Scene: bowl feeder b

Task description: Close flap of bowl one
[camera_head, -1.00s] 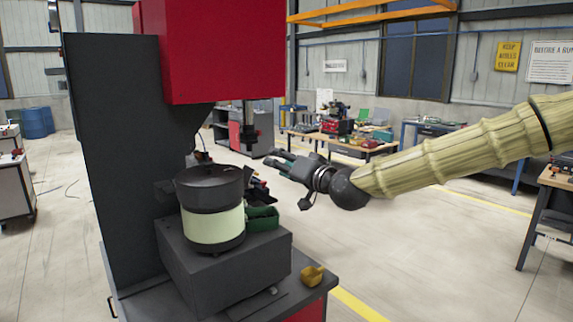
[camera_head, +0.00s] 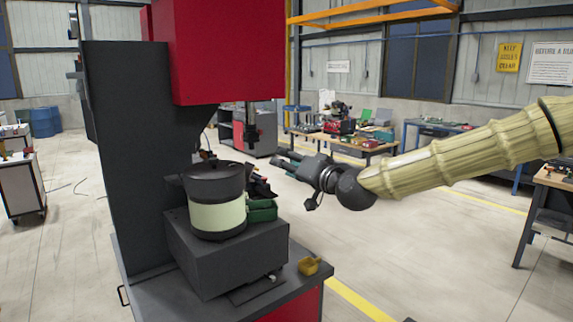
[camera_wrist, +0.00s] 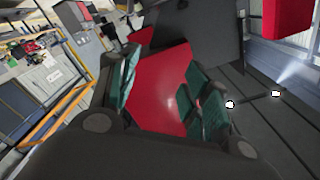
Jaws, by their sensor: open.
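A bowl feeder (camera_head: 216,214), a round drum with a pale green band and dark top and base, stands upright on a grey block (camera_head: 228,262) in the head view. I cannot make out a flap on it or tell which bowl is bowl one. My gripper (camera_head: 282,162) is to the right of the drum in the picture, at about the height of its rim, and seems apart from it. In the wrist view its dark green finger pads (camera_wrist: 165,85) are spread with nothing held. A red panel (camera_wrist: 160,98) shows between and beyond them.
A tall dark column (camera_head: 127,150) and red housing (camera_head: 228,50) rise behind and above the drum. A green bin (camera_head: 262,211) stands right beside it. A yellow scoop (camera_head: 309,266) lies near the bench's right edge. Open floor lies to the right.

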